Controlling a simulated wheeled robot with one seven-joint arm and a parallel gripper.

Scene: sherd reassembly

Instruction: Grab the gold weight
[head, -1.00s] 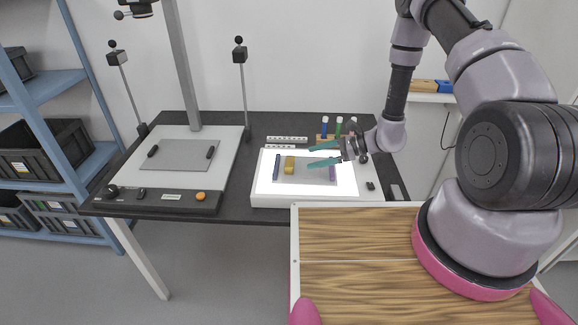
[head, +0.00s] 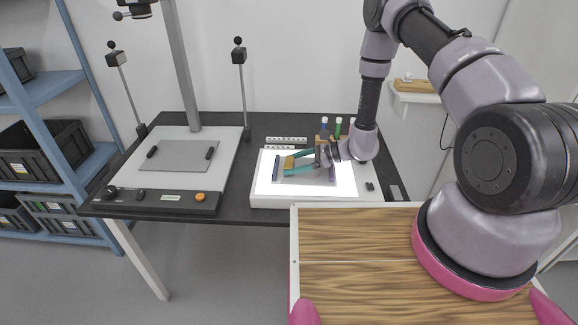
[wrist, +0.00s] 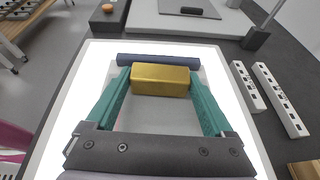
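The gold weight (wrist: 161,79) is a gold block on a grey sheet (wrist: 160,117) on the lit white panel. In the wrist view it lies between the tips of my gripper's two teal fingers (wrist: 161,94). The left finger looks close to its left end; a narrow gap shows near the right one, and I cannot tell whether either touches. In the head view the gold weight (head: 289,162) is partly hidden by my gripper (head: 281,167), which is open around it. A dark blue bar (wrist: 158,60) lies just beyond the weight.
The light panel (head: 262,188) has clear white margins. Two white perforated strips (head: 287,139) lie behind it. Several small bottles (head: 338,127) stand at the back right. A copy-stand board (head: 223,171) with a grey plate is at the left.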

